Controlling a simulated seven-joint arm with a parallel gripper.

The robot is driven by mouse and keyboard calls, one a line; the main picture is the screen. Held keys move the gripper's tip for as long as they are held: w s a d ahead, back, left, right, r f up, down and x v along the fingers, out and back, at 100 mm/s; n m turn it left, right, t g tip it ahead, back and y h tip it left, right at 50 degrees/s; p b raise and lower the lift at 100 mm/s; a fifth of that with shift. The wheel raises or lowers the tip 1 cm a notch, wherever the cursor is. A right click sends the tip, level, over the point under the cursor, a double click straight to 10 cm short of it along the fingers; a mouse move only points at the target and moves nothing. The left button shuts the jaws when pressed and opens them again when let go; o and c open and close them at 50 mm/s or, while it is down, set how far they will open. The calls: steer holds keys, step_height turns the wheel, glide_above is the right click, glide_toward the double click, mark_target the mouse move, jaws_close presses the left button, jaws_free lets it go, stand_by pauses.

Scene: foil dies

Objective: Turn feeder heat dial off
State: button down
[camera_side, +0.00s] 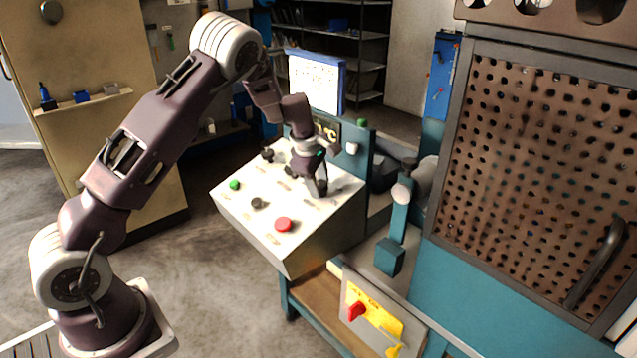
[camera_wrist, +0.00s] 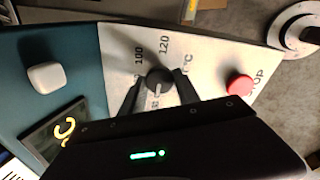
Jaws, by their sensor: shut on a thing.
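The feeder heat dial (camera_wrist: 158,82) is a round black knob with a pale pointer line, on the white sloped panel in the wrist view. The numbers 100 and 120 and a °C mark are printed around it. My gripper (camera_wrist: 157,95) has one dark finger on each side of the dial and is shut on it. In the side view, my gripper (camera_side: 316,188) reaches down onto the upper right part of the white control panel (camera_side: 250,215). There the dial is hidden behind the fingers.
A red stop button (camera_wrist: 239,86) sits near the dial; it also shows in the side view (camera_side: 283,224). A green button (camera_side: 235,185) and other black knobs (camera_side: 257,203) are on the panel. A white knob (camera_wrist: 46,77) stands on the teal upright. A perforated guard (camera_side: 540,160) stands at right.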

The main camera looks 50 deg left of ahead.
steer(key=shift+w+d+r+n, duration=0.1)
steer(key=shift+n, duration=0.2)
steer(key=c, duration=0.9)
jaws_free()
steer(key=v, duration=0.7)
steer(key=s+d+r+m+h, duration=0.3)
steer(key=s+d+r+m, duration=0.8)
steer(key=s+r, duration=0.35)
steer(key=s+d+m+t+y, duration=0.1)
steer(key=s+d+m, duration=0.1)
steer(key=s+m, duration=0.4)
steer(key=s+d+m, duration=0.3)
steer(key=s+m, duration=0.2)
steer(key=s, duration=1)
steer(key=shift+f+m+t+y, duration=0.4)
steer(key=shift+f, duration=0.05)
